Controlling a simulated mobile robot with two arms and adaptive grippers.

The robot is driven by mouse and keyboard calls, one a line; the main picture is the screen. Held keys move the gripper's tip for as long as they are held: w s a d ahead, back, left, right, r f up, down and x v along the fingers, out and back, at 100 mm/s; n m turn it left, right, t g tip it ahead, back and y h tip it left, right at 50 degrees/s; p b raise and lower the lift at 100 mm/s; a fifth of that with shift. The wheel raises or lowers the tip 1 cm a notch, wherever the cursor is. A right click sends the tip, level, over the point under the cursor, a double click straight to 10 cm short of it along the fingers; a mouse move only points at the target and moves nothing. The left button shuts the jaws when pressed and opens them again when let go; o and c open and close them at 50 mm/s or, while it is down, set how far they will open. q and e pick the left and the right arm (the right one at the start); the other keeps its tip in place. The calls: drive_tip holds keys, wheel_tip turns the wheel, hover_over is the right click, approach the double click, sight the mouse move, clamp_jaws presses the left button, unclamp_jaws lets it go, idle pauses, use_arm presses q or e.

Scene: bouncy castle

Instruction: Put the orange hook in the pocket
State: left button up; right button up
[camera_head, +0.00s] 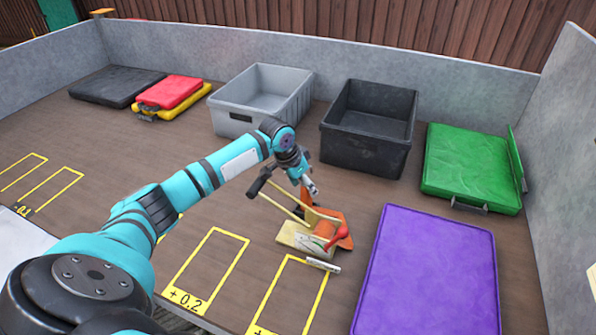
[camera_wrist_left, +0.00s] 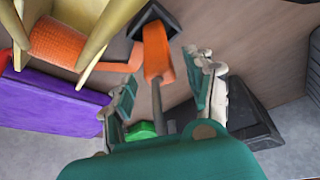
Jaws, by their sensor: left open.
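My left gripper (camera_head: 311,188) is open just above a small pile on the floor. In the left wrist view its two fingers (camera_wrist_left: 163,92) stand apart, with an orange piece (camera_wrist_left: 157,50) and a thin grey shaft (camera_wrist_left: 157,100) showing between them. This looks like the orange hook; I cannot tell whether the fingers touch it. An orange part of the pile (camera_head: 306,198) shows below the gripper in the head view. A wider orange band (camera_wrist_left: 60,45) lies beside pale yellow prongs (camera_wrist_left: 95,30). I cannot make out a pocket for certain. My right gripper is not in view.
The pile also holds a cream piece (camera_head: 296,236), a red item (camera_head: 338,236) and a silver item (camera_head: 323,265). A purple mat (camera_head: 430,275) lies at right. Grey (camera_head: 235,115) and black crates (camera_head: 365,155) and a green case (camera_head: 470,165) stand behind.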

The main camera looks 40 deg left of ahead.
use_arm(q)
drive_tip(key=p+v, duration=0.2)
drive_tip(key=v, duration=0.8)
drive_tip(key=shift+r, duration=0.2)
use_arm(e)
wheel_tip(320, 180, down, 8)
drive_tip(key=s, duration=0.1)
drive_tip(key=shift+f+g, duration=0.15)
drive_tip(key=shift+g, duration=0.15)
